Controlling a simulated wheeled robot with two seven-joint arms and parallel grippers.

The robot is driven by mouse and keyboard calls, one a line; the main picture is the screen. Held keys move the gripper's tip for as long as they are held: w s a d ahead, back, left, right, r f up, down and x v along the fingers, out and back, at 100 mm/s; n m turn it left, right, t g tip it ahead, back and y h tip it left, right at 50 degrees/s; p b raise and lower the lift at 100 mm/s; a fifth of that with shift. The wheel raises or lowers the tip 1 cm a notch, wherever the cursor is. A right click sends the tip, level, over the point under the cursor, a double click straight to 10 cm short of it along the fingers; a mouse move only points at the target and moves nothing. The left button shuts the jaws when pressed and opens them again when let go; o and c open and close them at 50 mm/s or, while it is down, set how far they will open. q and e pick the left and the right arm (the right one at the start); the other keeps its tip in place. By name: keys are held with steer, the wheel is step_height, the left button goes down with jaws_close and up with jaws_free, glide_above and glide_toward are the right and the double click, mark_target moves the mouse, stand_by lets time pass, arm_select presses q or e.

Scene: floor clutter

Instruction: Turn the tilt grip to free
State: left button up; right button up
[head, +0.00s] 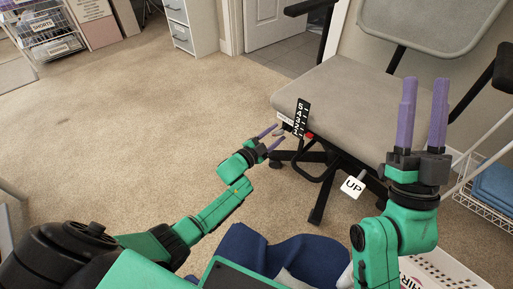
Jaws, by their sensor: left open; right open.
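The grey office chair (345,98) stands at the right with its side toward me. Under the near left edge of its seat is a black scale plate (301,117) with white marks, with a small red part (309,135) beside it. A small white label (285,119) is left of the plate. I cannot tell for sure which part is the tilt grip or read its setting. My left gripper (279,133) is open with its purple fingers close to these parts; contact is unclear. My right gripper (425,80) is open, fingers pointing up, in front of the chair's right side.
A white "UP" tag (353,187) hangs on a lever below the seat. A wire rack (487,194) with blue cloth is at the right. A white basket (440,272) and blue fabric (262,250) lie close to me. Carpet (130,130) at the left is clear.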

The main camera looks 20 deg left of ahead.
arm_select(q)
steer(key=shift+p+v, duration=0.5)
steer(key=shift+v, duration=0.6)
steer(key=shift+p+v, duration=0.55)
steer(key=shift+v, duration=0.6)
arm_select(e)
steer(key=w+a+f+m+g+h, duration=0.15)
steer(key=f+g, duration=0.25)
steer(key=f, duration=0.7)
steer(key=a+f+m+g+h, duration=0.1)
steer(key=a+f+g+h, duration=0.15)
steer(key=f, duration=0.95)
arm_select(q)
steer(key=p, duration=0.4)
glide_toward(275, 135)
steer(key=s, duration=0.3)
steer(key=shift+s+a, duration=0.3)
steer(key=shift+a, duration=0.35)
arm_select(e)
steer(key=s+f+g, duration=0.7)
steer(key=s+f, duration=0.4)
steer(key=f, duration=0.5)
steer(key=shift+s+g+h, duration=0.3)
steer(key=shift+g+h, duration=0.05)
steer(key=shift+h, duration=0.05)
steer(key=shift+a, duration=0.1)
